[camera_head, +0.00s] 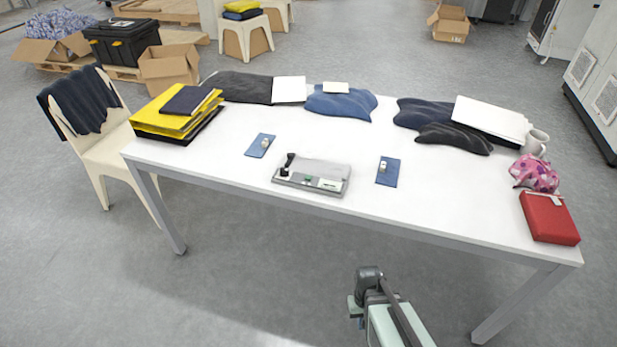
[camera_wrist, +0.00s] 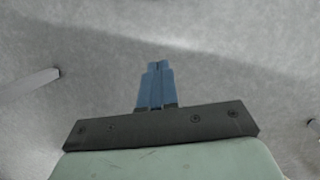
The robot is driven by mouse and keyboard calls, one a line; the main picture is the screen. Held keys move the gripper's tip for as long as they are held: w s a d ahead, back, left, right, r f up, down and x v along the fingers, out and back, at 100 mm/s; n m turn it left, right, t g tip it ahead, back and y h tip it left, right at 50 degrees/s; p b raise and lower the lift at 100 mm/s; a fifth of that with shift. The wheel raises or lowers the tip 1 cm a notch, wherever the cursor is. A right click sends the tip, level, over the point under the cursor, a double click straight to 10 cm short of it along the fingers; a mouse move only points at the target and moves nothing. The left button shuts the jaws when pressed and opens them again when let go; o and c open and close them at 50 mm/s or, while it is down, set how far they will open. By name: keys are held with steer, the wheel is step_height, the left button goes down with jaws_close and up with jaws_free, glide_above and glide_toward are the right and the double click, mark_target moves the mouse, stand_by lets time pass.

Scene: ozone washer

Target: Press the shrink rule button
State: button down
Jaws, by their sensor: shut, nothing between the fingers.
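A grey control panel (camera_head: 312,176) lies near the front edge of the white table, left of centre. It has a black upright lever at its left end, a small green part in the middle and a pale part on the right. The labels are too small to read, so I cannot tell which part is the shrink rule button. My gripper (camera_wrist: 157,66) shows in the wrist view with its blue fingers shut and empty, above bare grey floor. In the head view my arm is at the bottom, in front of the table and well apart from the panel.
Folded clothes and white boards line the back.

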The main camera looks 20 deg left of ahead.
steer(key=w+a+r+n+t, duration=0.3)
steer(key=w+a+r, duration=0.8)
steer(key=a, duration=0.3)
step_height(320, 180, up, 29)
steer(key=n+t+h, duration=0.3)
steer(key=n+t, duration=0.5)
steer(key=n, duration=0.5)
glide_above(307, 178)
steer(key=shift+s+r+n, duration=0.1)
steer(key=shift+s+n, duration=0.05)
steer(key=shift+n, duration=0.85)
steer(key=shift+f, duration=4.4)
